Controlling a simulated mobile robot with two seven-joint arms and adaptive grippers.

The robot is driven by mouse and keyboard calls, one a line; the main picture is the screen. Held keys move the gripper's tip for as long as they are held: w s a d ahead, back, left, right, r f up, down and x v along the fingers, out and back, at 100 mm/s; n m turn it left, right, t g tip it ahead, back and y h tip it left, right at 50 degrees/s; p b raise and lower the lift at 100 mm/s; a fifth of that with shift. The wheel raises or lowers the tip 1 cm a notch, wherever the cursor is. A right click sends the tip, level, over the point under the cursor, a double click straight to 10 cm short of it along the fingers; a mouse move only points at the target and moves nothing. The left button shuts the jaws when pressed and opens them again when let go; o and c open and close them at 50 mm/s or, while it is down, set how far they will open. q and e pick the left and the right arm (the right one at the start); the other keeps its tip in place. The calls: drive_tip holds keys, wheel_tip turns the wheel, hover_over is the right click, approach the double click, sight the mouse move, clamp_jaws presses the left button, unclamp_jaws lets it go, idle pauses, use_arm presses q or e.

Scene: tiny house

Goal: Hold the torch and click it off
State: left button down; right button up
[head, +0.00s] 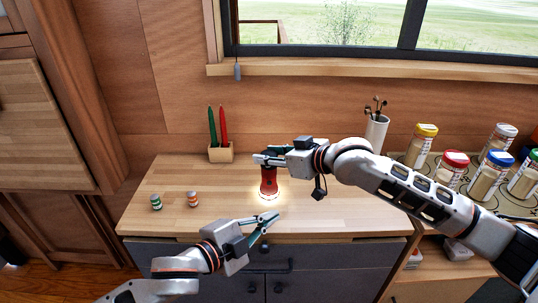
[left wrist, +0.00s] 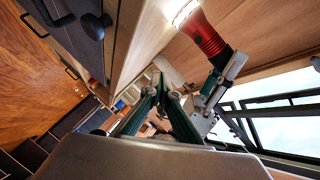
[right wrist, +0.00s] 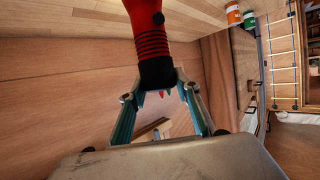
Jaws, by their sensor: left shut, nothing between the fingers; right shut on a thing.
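The red torch (head: 269,182) is upright with its lit head down at the wooden counter; I cannot tell whether it touches. Its glowing head also shows in the left wrist view (left wrist: 183,12). My right gripper (head: 262,159) is shut on the torch's black tail end, and the right wrist view shows the fingers around it below the red, ribbed body (right wrist: 150,40). My left gripper (head: 270,220) is shut and empty, in front of the torch near the counter's front edge and apart from it.
Two small jars, green (head: 156,202) and orange (head: 193,199), stand on the left of the counter (head: 225,185). A wooden holder (head: 221,153) with green and red candle-like sticks is behind. A white cup (head: 376,132) and several spice jars (head: 421,146) stand to the right.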

sight(267, 193)
use_arm(q)
drive_tip(key=shift+w+a, duration=0.15)
drive_tip(key=shift+w, duration=4.2)
drive_tip(key=shift+w, duration=0.2)
drive_tip(key=shift+w, duration=0.3)
drive_tip(key=shift+w, duration=0.15)
drive_tip(key=shift+s, duration=0.65)
drive_tip(key=shift+s, duration=3)
